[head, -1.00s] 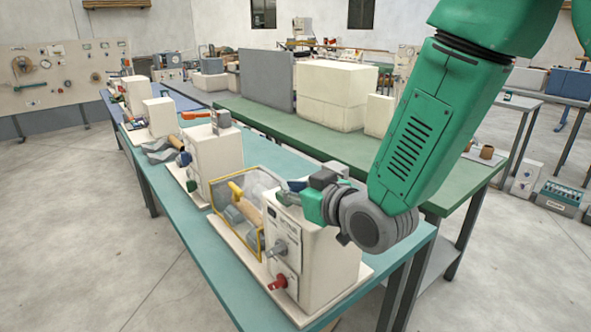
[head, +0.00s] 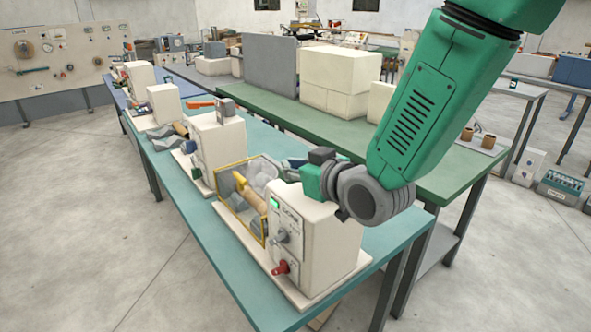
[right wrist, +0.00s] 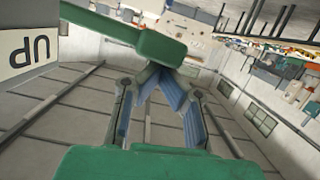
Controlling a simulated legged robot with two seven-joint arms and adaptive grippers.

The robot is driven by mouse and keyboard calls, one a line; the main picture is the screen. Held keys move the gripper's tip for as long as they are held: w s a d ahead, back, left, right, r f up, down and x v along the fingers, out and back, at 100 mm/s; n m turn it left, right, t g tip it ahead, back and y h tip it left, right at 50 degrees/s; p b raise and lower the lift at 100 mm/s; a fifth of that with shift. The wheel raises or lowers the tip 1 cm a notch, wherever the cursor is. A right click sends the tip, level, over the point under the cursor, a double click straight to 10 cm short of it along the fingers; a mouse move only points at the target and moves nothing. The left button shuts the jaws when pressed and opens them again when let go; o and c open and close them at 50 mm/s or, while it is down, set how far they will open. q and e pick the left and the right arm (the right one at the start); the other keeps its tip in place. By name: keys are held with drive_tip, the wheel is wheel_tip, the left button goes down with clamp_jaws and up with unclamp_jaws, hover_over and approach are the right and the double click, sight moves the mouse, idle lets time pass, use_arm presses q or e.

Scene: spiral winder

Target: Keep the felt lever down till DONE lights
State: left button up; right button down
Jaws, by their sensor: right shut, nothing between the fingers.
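The spiral winder (head: 325,245) stands at the near end of the teal bench. A green lamp (head: 275,203) is lit on its front panel, above lettering too small to read surely. A green bar (right wrist: 125,36), seemingly the felt lever, crosses the right wrist view beside a white face marked UP (right wrist: 30,50). My right gripper (head: 288,162) is beyond the housing top, partly hidden by its own wrist. Its fingers (right wrist: 165,72) come together at the tips, empty, near the bar; I cannot tell whether they touch it. My left gripper is not in view.
The winder's panel carries a grey switch (head: 280,237) and a red knob (head: 281,267). A yellow-framed guard (head: 222,182) surrounds a tan roll on its left. Another machine (head: 218,142) stands farther along the bench. A green bench (head: 430,170) runs behind.

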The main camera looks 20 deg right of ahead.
drive_tip(key=b+v, duration=0.1)
drive_tip(key=v, duration=0.9)
drive_tip(key=shift+s+r, duration=0.15)
drive_tip(key=shift+r, duration=0.05)
drive_tip(key=shift+a, duration=0.15)
drive_tip(key=s+d+f+m+g+h+b, duration=0.1)
drive_tip(key=s+d+f+g+h+b, duration=0.2)
drive_tip(key=f, duration=1.1)
drive_tip(key=s+d+f+m+g+b, duration=0.1)
drive_tip(key=s+f+g+b, duration=0.3)
drive_tip(key=f, duration=1)
drive_tip(key=s+d+f+m+g+h+b, duration=0.1)
drive_tip(key=s+d+f+g, duration=0.1)
drive_tip(key=s+f, duration=0.8)
drive_tip(key=s+d+f+m+g+h+b, duration=0.1)
drive_tip(key=s+d+f+g, duration=0.2)
drive_tip(key=s+f, duration=0.7)
drive_tip(key=shift+s+g, duration=0.25)
drive_tip(key=shift+g, duration=0.65)
